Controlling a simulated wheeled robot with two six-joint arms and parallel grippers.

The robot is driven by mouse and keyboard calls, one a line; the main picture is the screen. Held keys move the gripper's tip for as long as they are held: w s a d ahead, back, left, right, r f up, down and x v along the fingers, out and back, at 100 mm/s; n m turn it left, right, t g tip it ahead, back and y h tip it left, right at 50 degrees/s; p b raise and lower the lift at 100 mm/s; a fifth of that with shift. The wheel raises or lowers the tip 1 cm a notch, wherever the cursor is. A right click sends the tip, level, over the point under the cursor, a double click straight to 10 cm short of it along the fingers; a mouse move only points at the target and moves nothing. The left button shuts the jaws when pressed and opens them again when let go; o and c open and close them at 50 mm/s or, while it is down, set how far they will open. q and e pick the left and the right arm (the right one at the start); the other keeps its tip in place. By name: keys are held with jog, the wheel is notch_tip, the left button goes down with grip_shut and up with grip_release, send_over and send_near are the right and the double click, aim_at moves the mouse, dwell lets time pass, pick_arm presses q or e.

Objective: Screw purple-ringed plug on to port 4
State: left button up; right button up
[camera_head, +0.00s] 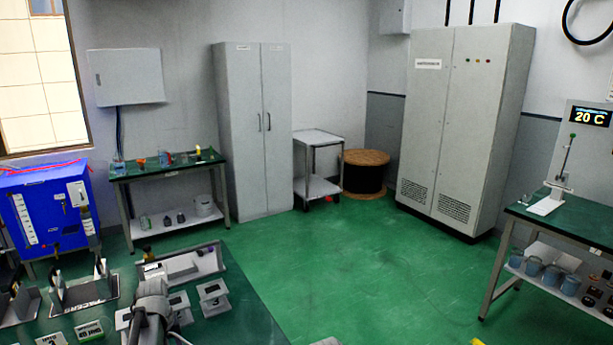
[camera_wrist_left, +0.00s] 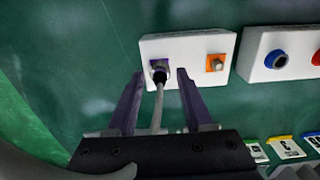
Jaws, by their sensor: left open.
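In the left wrist view a dark plug (camera_wrist_left: 160,75) with a grey cable (camera_wrist_left: 158,108) stands at a purple square on a white block (camera_wrist_left: 188,43). How firmly it sits there I cannot tell. My left gripper (camera_wrist_left: 160,82) is open, with one finger on each side of the plug and cable, and a gap shows on both sides. The same block has an orange square with a metal connector (camera_wrist_left: 216,64). In the head view a grey arm (camera_head: 150,308) of mine covers part of the near green table. I cannot pick out port 4. My right gripper is not in view.
A second white block (camera_wrist_left: 284,54) with blue and red rings stands to the right in the wrist view. Numbered cards (camera_wrist_left: 285,148) lie nearer. In the head view, a blue box (camera_head: 48,212) is at left and the green floor (camera_head: 290,270) is clear.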

pick_arm(q)
jog(key=shift+c, duration=0.4)
grip_shut()
jog(key=shift+r, duration=0.1)
dwell(1.1)
jog(key=shift+r+p, duration=2.95)
jog(key=shift+p, duration=0.1)
jog(key=shift+d, duration=0.1)
jog(key=shift+s+d+f, duration=0.15)
jog(key=shift+s+d, duration=0.05)
jog(key=shift+d, duration=1)
jog(key=shift+s+d+f, duration=0.1)
jog(key=shift+s+d, duration=0.1)
jog(key=shift+d, duration=1)
jog(key=shift+s+d+f+b, duration=0.1)
jog(key=shift+s+d+b, duration=0.05)
jog(key=shift+d, duration=0.65)
jog(key=shift+s+d+f+b, duration=0.1)
jog(key=shift+d+b, duration=0.05)
jog(key=shift+d, duration=0.7)
jog(key=shift+s+d+b, duration=0.15)
jog(key=shift+d, duration=0.65)
